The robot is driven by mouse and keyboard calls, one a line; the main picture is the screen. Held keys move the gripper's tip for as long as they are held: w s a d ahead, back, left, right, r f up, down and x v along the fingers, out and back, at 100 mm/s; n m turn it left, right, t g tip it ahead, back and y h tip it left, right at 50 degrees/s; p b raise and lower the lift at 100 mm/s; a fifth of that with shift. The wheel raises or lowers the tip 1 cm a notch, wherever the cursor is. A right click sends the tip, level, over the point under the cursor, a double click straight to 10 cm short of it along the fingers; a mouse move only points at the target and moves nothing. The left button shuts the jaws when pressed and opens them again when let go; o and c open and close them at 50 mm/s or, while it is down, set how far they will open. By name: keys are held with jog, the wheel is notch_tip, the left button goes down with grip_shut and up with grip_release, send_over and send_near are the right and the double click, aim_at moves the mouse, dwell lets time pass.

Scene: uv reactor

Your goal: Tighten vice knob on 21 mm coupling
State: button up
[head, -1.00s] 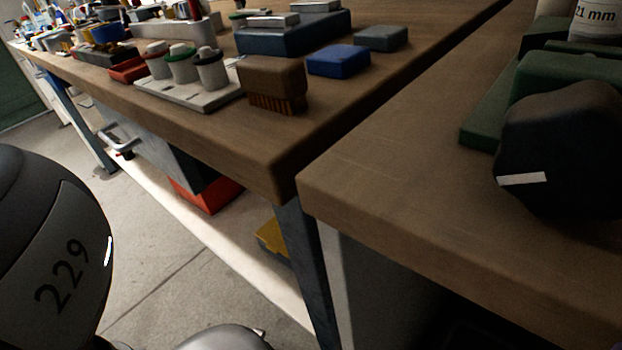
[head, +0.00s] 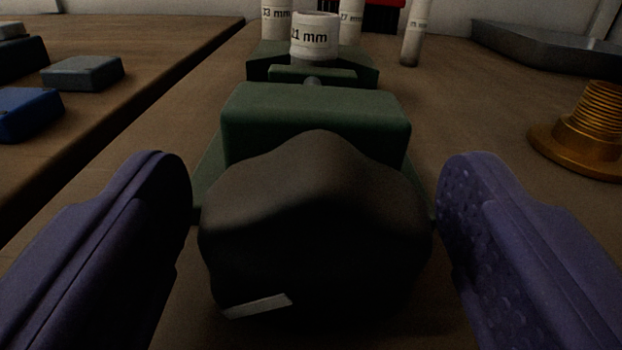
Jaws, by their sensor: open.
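A black lobed vice knob (head: 315,235) with a white mark at its lower left fills the middle of the view. Behind it is the green vice (head: 315,115) on the wooden bench. The white 21 mm coupling (head: 316,38) stands upright at the vice's far end, its lower part hidden by the jaw. My gripper (head: 315,210) is open, with one purple finger on each side of the knob. A gap shows on both sides, and neither finger appears to touch the knob.
Other labelled white cylinders (head: 412,35) stand behind and beside the vice. A brass threaded part (head: 590,130) is at the right and a grey metal tray (head: 545,48) at the back right. Blue (head: 25,114) and grey (head: 83,73) blocks lie on the left bench, across a gap.

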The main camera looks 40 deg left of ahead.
jog(key=c, duration=1)
jog(key=shift+m, duration=0.3)
jog(key=shift+r+m+p, duration=0.1)
jog(key=shift+m+p, duration=0.8)
jog(key=m+p, duration=0.2)
jog(key=m, duration=0.2)
jog(key=shift+m, duration=0.5)
